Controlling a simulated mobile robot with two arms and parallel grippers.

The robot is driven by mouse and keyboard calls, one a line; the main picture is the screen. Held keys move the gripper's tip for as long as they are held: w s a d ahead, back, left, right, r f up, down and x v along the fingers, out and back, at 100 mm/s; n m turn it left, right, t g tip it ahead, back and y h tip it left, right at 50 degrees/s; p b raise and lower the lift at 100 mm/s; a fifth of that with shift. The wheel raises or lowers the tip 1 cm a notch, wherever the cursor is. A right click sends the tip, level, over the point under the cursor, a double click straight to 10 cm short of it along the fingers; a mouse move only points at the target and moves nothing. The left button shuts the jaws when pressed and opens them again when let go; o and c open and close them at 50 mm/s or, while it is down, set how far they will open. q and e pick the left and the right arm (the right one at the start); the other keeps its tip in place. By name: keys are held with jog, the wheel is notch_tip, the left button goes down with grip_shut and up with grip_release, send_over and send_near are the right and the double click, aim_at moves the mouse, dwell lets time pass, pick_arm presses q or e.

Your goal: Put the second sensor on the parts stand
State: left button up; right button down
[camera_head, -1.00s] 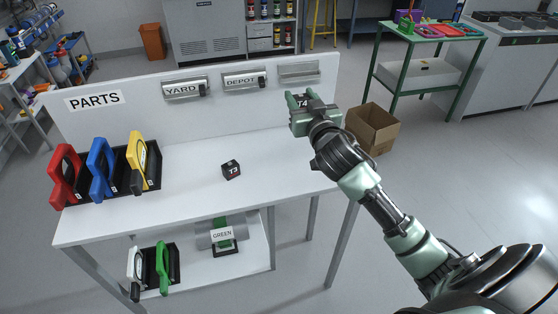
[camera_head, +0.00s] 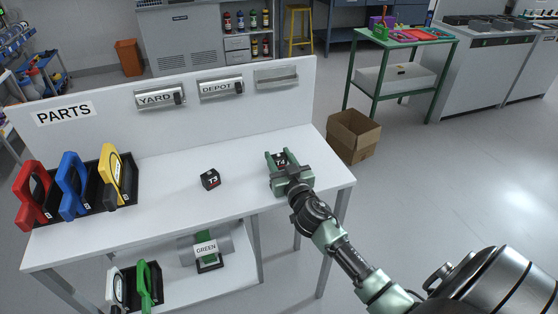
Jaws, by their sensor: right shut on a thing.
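The parts stand is a white table (camera_head: 150,200) with a back panel that bears a PARTS sign (camera_head: 64,112). A small black cube marked T3 (camera_head: 210,179) sits on its top near the middle. My right gripper (camera_head: 281,161) is shut on a second black cube, marked T4 (camera_head: 281,160), at the right part of the table top, to the right of T3. I cannot tell whether T4 touches the surface. My left gripper is not in view.
Red (camera_head: 33,197), blue (camera_head: 72,186) and yellow (camera_head: 112,176) handled parts stand in a black rack at the table's left. YARD (camera_head: 155,99) and DEPOT (camera_head: 220,88) holders are on the back panel. A cardboard box (camera_head: 353,138) stands right of the table. Table top between rack and T3 is clear.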

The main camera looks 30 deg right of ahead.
jog(key=shift+f, duration=0.15)
jog(key=c, duration=0.8)
grip_release()
jog(key=shift+r, duration=0.25)
jog(key=b+v, duration=0.1)
jog(key=v, duration=1)
jog(key=shift+s+a+f, duration=0.15)
jog(key=shift+s, duration=0.4)
